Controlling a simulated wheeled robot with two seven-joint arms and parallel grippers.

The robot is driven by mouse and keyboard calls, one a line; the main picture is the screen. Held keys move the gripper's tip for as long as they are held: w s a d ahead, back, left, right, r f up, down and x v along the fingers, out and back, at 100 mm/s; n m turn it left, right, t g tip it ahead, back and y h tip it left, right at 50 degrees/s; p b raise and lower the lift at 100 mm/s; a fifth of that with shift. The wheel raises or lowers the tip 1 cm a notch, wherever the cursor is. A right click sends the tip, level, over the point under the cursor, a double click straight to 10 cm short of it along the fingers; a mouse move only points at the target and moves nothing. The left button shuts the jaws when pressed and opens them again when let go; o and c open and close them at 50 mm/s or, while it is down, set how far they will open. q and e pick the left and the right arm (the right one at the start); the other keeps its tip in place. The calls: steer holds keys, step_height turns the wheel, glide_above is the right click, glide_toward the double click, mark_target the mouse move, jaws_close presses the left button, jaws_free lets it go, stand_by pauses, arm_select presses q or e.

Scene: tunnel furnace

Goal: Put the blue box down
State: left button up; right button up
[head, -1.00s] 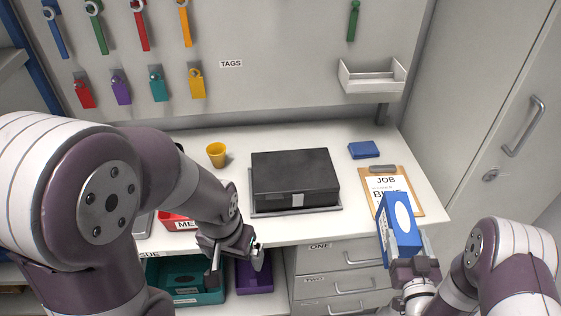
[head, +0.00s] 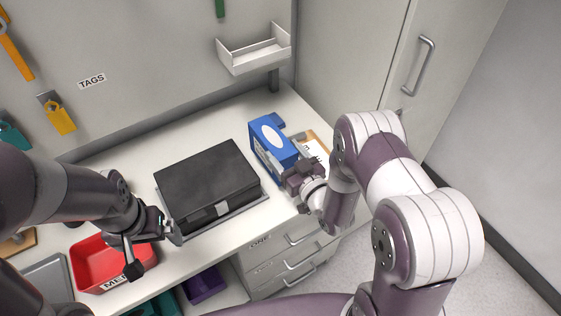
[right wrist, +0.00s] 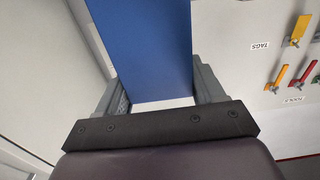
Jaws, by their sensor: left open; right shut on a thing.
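The blue box (head: 268,140), with a white oval on its face, stands upright at the right part of the white table, between the black case and the clipboard. I cannot tell whether its base touches the table. My right gripper (head: 286,168) is shut on it from the front right. In the right wrist view the blue box (right wrist: 145,45) fills the space between the two fingers (right wrist: 160,90). My left gripper (head: 152,245) is open and empty, over the front edge of the table near the red tray.
A black case (head: 205,178) lies left of the box. A clipboard (head: 313,145) is partly hidden behind my right gripper. A red tray (head: 88,262) is at the front left. A white wall bin (head: 255,50) hangs above the table. Drawers (head: 285,255) are below.

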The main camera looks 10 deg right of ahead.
steer(key=shift+w+f, duration=0.2)
steer(key=shift+w, duration=0.15)
step_height(320, 180, down, 4)
steer(key=shift+a+r, duration=0.1)
steer(key=shift+r, duration=0.1)
steer(key=shift+f, duration=0.25)
arm_select(q)
steer(key=shift+s+r, duration=0.2)
steer(key=shift+s, duration=0.1)
arm_select(e)
steer(key=o, duration=1.3)
steer(key=shift+o, duration=0.2)
